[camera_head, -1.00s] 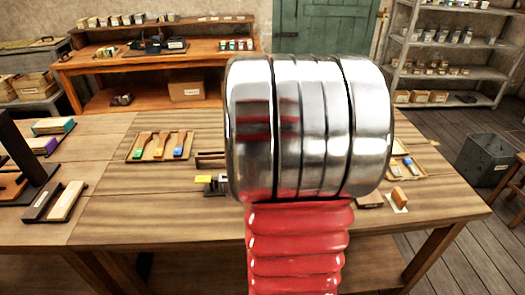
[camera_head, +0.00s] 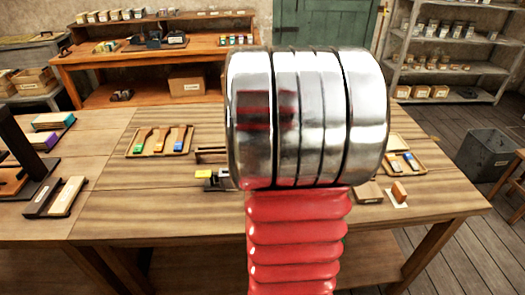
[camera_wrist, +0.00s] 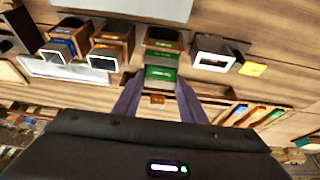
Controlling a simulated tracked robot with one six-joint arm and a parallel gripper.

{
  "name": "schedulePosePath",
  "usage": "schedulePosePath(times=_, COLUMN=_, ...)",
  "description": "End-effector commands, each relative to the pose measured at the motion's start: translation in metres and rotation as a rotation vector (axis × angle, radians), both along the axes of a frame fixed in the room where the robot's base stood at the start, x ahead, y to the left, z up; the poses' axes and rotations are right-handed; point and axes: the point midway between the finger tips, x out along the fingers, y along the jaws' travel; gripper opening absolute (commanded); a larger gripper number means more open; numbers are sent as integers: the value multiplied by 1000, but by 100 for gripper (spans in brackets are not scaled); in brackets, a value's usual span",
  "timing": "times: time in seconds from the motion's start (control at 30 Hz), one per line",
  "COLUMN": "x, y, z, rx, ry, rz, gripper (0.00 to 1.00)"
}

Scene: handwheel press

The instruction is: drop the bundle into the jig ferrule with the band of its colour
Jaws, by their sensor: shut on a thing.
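In the wrist view my gripper (camera_wrist: 158,84) is shut on a bundle with a green part (camera_wrist: 160,74) at its fingertips. Directly beyond it stands a jig ferrule with a green band (camera_wrist: 162,49), in line with the bundle. I cannot tell whether the bundle is above the ferrule or partly inside it. To the left are a ferrule with an orange band (camera_wrist: 109,50) and one with a blue band (camera_wrist: 62,46). A pale-rimmed opening (camera_wrist: 213,60) with a yellow piece (camera_wrist: 252,69) is to the right. My own arm hides the gripper and bundle in the head view.
In the head view a tray of coloured-end handles (camera_head: 136,155) lies left on the bench, and a yellow-topped item (camera_head: 203,174) is beside my arm. A small tray (camera_head: 419,171) and blocks (camera_head: 368,193) are at the right. Bare wood (camera_head: 150,215) shows at the front left.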

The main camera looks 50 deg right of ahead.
Motion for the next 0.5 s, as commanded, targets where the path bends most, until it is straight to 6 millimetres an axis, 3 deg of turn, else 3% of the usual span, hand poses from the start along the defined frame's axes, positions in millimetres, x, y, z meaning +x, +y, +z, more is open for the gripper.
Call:
schedulePosePath(times=0.17, x=0, y=0, z=0, rx=0, ry=0, rz=0, gripper=12)
schedulePosePath(times=0.2, x=0, y=0, z=0, rx=0, ry=0, rz=0, gripper=40)
schedulePosePath(times=0.5, x=0, y=0, z=0, rx=0, ry=0, rz=0, gripper=59)
